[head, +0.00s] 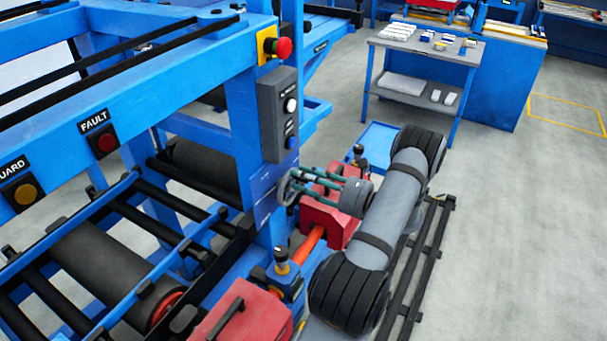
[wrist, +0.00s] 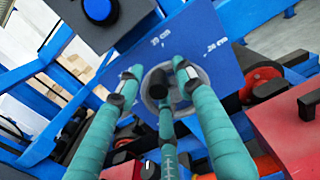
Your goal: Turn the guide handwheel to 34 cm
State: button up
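The guide handwheel (wrist: 148,97) is a grey ring with a dark knob at its middle, on a blue panel (wrist: 198,40) with white marks. One mark ends in "4 cm" and another in "9 cm"; their first digits are blurred, and I cannot make out a pointer. The wheel (head: 284,190) shows edge-on in the head view, on the blue machine post. My gripper (wrist: 157,82) has teal fingers spread apart in front of the wheel, with fingertips near its rim. Contact cannot be told. In the head view my gripper (head: 298,180) reaches left to the wheel.
A grey control box (head: 279,115) with buttons hangs just above the wheel. A red emergency button (head: 284,47) sits higher. Red machine housings (head: 245,318) stand below and beside my arm. A grey table (head: 425,48) stands behind; the floor at right is clear.

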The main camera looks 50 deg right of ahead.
jog(key=shift+w+a, duration=0.1)
jog(key=shift+c, duration=0.9)
grip_shut()
